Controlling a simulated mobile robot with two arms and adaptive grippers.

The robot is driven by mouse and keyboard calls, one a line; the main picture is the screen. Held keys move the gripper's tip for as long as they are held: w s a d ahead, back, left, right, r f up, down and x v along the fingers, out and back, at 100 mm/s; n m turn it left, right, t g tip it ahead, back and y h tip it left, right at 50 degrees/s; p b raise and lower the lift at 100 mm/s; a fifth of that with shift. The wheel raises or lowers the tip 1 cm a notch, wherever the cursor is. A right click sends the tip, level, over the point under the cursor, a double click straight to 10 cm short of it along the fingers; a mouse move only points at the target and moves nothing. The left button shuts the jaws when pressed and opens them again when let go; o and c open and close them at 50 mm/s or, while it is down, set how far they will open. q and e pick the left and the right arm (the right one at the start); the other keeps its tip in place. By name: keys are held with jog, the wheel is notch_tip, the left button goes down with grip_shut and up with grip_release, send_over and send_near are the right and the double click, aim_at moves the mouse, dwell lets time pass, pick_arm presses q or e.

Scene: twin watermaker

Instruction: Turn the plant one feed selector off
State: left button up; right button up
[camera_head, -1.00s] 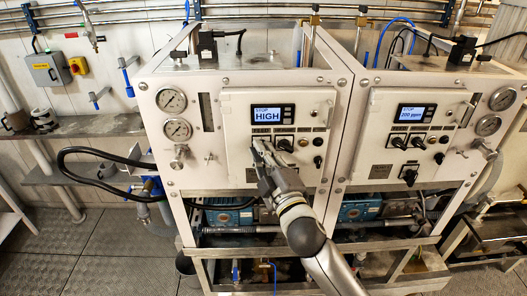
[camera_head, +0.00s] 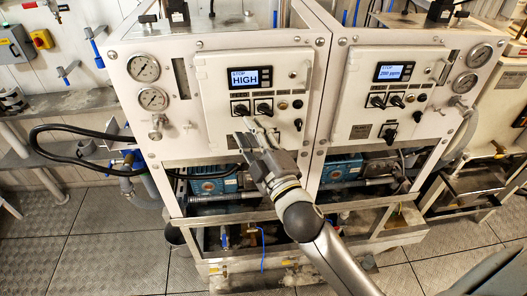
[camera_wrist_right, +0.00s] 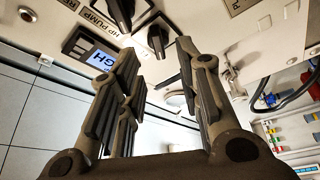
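The plant one panel (camera_head: 219,125) is the left white panel, its display (camera_head: 250,78) reading STOP and HIGH. Two black selector knobs sit below it, a left knob (camera_head: 241,109) and a right knob (camera_head: 264,108); I cannot read which is the feed selector. My right gripper (camera_head: 251,126) is just below the knobs, pointing up at the panel. In the right wrist view its fingers (camera_wrist_right: 155,75) are spread and empty. One knob (camera_wrist_right: 158,38) shows beyond the gap, another (camera_wrist_right: 122,12) higher up, beside an HP PUMP label. My left gripper is not in view.
The second plant's panel (camera_head: 353,115) at right has similar knobs and a display reading 200 ppm. Gauges (camera_head: 144,68) and a small valve (camera_head: 157,124) lie left of the first panel. A black hose (camera_head: 62,128) loops at left. The floor in front is open.

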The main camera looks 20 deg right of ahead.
jog(key=v, duration=0.6)
jog(key=shift+s, duration=0.2)
notch_tip(320, 180, down, 26)
jog(key=w+m+g+b, duration=0.2)
jog(key=g+b, duration=0.1)
jog(key=g, duration=0.2)
jog(key=s+d+f+m+g+b, duration=0.1)
jog(key=s+f+m+g, duration=0.2)
jog(key=f, duration=0.9)
jog(key=s+f+g+b, duration=0.2)
jog(key=s+f, duration=0.3)
jog(key=f, duration=0.7)
jog(key=s+d+f+m+g+h+b, duration=0.1)
jog(key=s+f+m+g, duration=0.15)
jog(key=s+f, duration=0.6)
jog(key=s+d+f+m+g+b, duration=0.1)
jog(key=s+f+g, duration=0.2)
jog(key=s+f, duration=0.6)
jog(key=s+d+f+m+g+b, duration=0.1)
jog(key=s+f, duration=0.3)
jog(key=s, duration=0.4)
jog(key=s+d+f+m+g, duration=0.1)
jog(key=s+f+g, duration=0.1)
jog(key=s+f, duration=0.3)
jog(key=s, duration=0.3)
jog(key=shift+f+g+b, duration=0.15)
jog(key=shift+g+b, duration=0.2)
jog(key=shift+b, duration=0.05)
jog(key=shift+s+d+m, duration=0.1)
jog(key=shift+m, duration=0.15)
